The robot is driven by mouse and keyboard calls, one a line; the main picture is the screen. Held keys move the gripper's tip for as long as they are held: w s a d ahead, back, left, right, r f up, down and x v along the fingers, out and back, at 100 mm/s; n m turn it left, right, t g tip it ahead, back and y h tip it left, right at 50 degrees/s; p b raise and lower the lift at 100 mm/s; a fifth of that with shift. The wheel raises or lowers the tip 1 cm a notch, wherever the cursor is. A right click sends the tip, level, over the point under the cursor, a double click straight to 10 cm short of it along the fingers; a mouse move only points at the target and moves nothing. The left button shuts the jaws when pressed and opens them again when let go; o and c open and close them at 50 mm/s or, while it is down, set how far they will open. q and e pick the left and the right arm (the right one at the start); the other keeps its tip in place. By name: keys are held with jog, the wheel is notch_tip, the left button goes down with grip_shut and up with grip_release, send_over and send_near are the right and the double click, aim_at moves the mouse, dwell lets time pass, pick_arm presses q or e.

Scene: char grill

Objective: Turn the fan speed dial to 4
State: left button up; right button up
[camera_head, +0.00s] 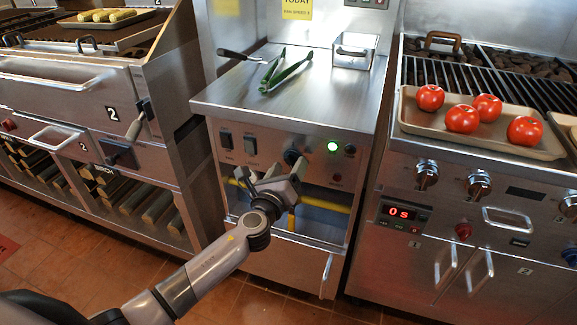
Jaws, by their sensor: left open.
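A black round dial (292,156) sits on the front panel of the middle steel unit, left of a lit green light (332,147). I cannot read its setting. A yellow note (297,9) on the back panel mentions today's fan speed; its last digit is too small to read surely. My left gripper (281,172) is open, just below and in front of the dial, its fingers pointing up toward it. The fingers partly cover the panel under the dial, and I cannot tell whether they touch it. My right gripper is not in view.
Two black switches (226,139) are left of the dial; a small dark knob (350,150) and red button (336,178) are right. Green tongs (284,72) and a steel container (352,52) are on the counter. Right, a tray (536,150) holds several tomatoes.

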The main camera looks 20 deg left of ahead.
pick_arm(q)
jog(key=s, duration=0.6)
jog(key=shift+s+a+p, duration=0.15)
jog(key=shift+s+p, duration=0.05)
jog(key=shift+p, duration=0.25)
jog(key=s+a+f+n+g+p, duration=0.1)
jog(key=s+f+n+g+p, duration=0.2)
jog(key=s+n, duration=1)
jog(key=s+a+f+n+g+h+p, duration=0.1)
jog(key=s+f+n+g+p, duration=0.2)
jog(key=s+n+p, duration=0.4)
jog(key=s+n+g, duration=0.1)
jog(key=s+n, duration=0.5)
jog(key=n, duration=0.2)
jog(key=shift+f+g+h, duration=0.15)
jog(key=shift+g+h, duration=0.15)
